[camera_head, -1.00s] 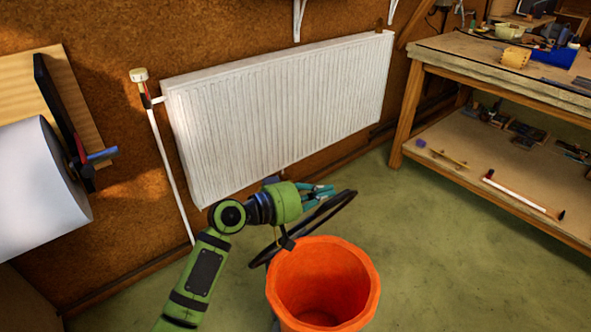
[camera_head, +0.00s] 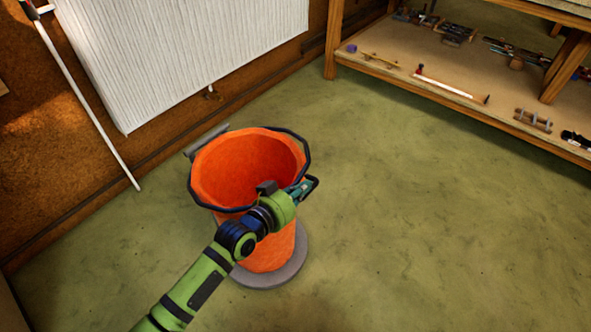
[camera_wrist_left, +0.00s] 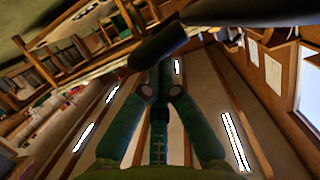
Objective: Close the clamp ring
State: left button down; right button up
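The clamp ring (camera_head: 309,150) is a thin dark hoop. It lies around the upper rim of an orange, bucket-like container (camera_head: 274,262) in the head view; it shows along the front, right and back right. I cannot tell whether its ends meet. My left gripper (camera_head: 301,188) is at the ring's front right, beside the container, with a small black loop at its fingertips. In the left wrist view its teal fingers (camera_wrist_left: 162,68) come together at a dark bar (camera_wrist_left: 165,42), which looks like part of the ring. My right gripper is not in view.
The container stands on a grey round base (camera_head: 270,281) on the green floor. A grey bar (camera_head: 205,141) is at its back left. A white radiator (camera_head: 180,50) and pipe (camera_head: 85,95) are behind. A workbench shelf (camera_head: 455,88) is at right; the floor between is clear.

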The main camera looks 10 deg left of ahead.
pick_arm(q)
notch_tip(320, 180, down, 10)
jog(key=d+m+b, duration=0.1)
jog(key=m+b, duration=0.1)
jog(key=b, duration=0.2)
jog(key=shift+s+t+y, duration=0.3)
jog(key=shift+s+y, duration=0.1)
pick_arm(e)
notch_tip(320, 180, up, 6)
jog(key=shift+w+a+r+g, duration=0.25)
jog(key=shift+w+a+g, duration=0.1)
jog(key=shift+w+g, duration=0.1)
pick_arm(q)
jog(key=shift+f, duration=0.15)
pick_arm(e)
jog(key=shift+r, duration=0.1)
